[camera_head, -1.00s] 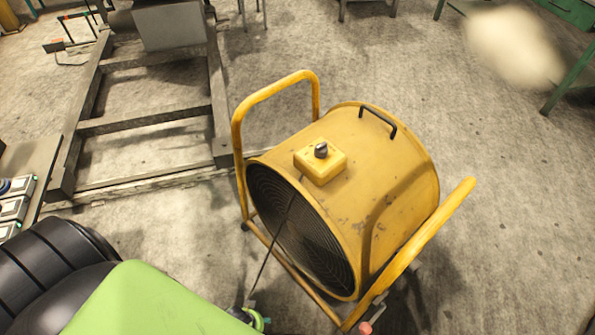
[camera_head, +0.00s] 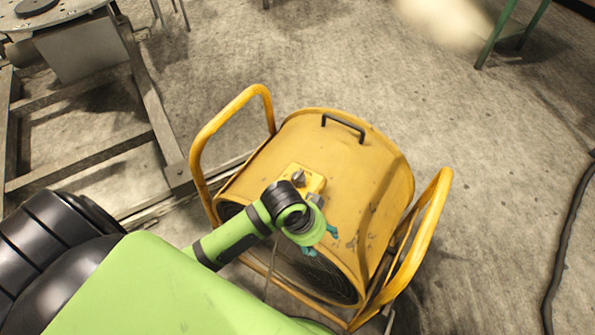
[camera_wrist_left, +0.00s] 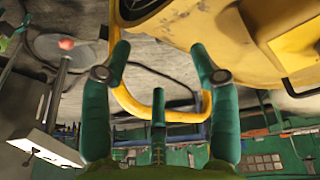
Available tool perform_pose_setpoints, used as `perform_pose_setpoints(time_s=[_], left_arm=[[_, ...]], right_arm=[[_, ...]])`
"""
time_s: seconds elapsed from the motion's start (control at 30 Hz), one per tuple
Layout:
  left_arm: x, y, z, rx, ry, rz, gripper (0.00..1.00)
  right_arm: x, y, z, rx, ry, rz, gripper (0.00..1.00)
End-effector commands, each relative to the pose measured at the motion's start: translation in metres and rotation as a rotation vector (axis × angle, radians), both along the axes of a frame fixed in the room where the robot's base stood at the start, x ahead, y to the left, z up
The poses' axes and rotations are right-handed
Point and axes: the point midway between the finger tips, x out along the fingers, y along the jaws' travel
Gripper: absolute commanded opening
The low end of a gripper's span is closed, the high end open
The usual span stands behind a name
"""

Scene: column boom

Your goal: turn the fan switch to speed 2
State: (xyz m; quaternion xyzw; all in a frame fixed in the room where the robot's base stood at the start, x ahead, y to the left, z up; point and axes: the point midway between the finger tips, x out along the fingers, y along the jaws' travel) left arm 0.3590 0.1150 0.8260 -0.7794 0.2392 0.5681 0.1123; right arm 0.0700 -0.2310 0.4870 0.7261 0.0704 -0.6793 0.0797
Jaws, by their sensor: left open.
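The yellow drum fan (camera_head: 350,165) stands on the floor in a tubular frame, its dark grille facing lower left. On its top is a small yellow switch box with a dark knob (camera_head: 298,178); my arm partly covers the box. I cannot read the knob's setting. My left gripper (camera_head: 320,241) is open and empty at the fan's front upper edge, below the knob in the picture and apart from it. In the left wrist view the teal fingers (camera_wrist_left: 160,52) are spread, with the yellow fan body (camera_wrist_left: 220,25) beyond them. My right gripper is not in view.
The fan's yellow tube bars (camera_head: 232,115) rise on both sides, and a black handle (camera_head: 344,125) sits on its top. A grey metal frame (camera_head: 90,155) lies at left. A dark cable (camera_head: 570,235) runs along the floor at right.

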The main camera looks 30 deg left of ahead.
Motion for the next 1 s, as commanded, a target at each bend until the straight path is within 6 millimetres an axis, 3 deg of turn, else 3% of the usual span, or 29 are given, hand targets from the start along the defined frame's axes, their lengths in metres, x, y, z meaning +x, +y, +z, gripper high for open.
perform_pose_setpoints(time_s=[0.17,0.27,0.6,0.8,1.0], left_arm=[[0.030,-0.002,0.011,0.026,0.024,-0.120,0.61],[0.049,0.007,0.019,0.062,0.058,-0.179,0.61],[0.106,0.088,0.066,0.201,0.205,-0.194,0.61],[0.118,0.116,0.087,0.224,0.249,-0.153,0.61],[0.118,0.121,0.076,0.227,0.261,-0.145,0.61]], right_arm=[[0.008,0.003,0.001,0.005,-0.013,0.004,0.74],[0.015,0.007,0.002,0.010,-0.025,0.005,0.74],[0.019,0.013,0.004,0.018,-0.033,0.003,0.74],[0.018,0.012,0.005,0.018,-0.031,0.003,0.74],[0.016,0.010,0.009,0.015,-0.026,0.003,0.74]])
